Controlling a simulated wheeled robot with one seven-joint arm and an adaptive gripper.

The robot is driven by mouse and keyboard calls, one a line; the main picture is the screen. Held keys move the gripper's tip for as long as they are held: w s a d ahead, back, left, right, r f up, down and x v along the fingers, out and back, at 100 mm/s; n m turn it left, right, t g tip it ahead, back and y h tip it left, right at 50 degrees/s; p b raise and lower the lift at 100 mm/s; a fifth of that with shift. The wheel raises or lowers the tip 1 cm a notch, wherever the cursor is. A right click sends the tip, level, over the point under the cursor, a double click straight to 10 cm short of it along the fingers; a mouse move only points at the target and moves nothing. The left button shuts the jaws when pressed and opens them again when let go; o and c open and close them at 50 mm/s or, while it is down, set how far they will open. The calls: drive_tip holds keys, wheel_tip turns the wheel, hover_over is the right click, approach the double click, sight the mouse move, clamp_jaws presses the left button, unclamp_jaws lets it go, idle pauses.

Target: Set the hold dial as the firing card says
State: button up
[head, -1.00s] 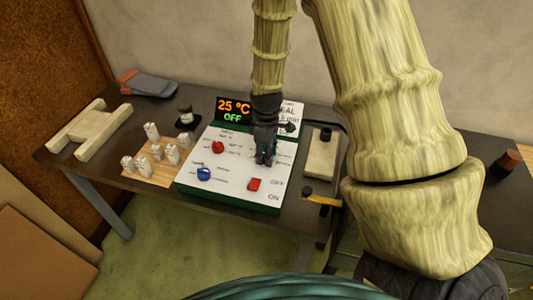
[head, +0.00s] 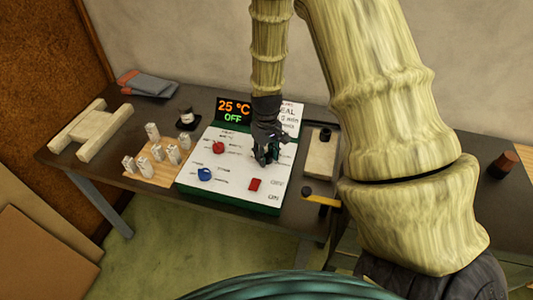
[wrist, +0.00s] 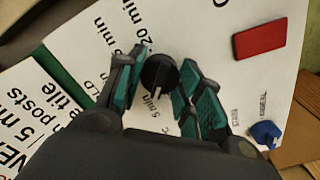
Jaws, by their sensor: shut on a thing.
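The hold dial (wrist: 157,75) is a round black knob on the white control panel (head: 225,186), with "5 min" and "20 min" printed around it. Its white mark points toward "5 min" in the wrist view. My gripper (wrist: 166,62) is shut on the dial, one finger on each side. In the head view my gripper (head: 266,154) stands over the panel's upper right and hides the dial. The firing card (head: 291,112) stands behind the panel, partly hidden; in the wrist view the card (wrist: 38,105) shows "/ 5 m", cut off by the frame.
The panel also carries a red knob (head: 218,147), a blue knob (head: 205,174) and a red switch (head: 255,184). The display (head: 233,111) reads 25 °C, OFF. White posts (head: 153,131) stand left of the panel; a pale block (head: 321,158) lies right.

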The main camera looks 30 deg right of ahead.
sight(267, 154)
drive_tip(key=shift+w+r+m, duration=0.1)
drive_tip(key=shift+m, duration=0.4)
drive_tip(key=o, duration=1)
drive_tip(key=shift+o, duration=0.2)
wheel_tip(267, 154, up, 12)
idle(0.6)
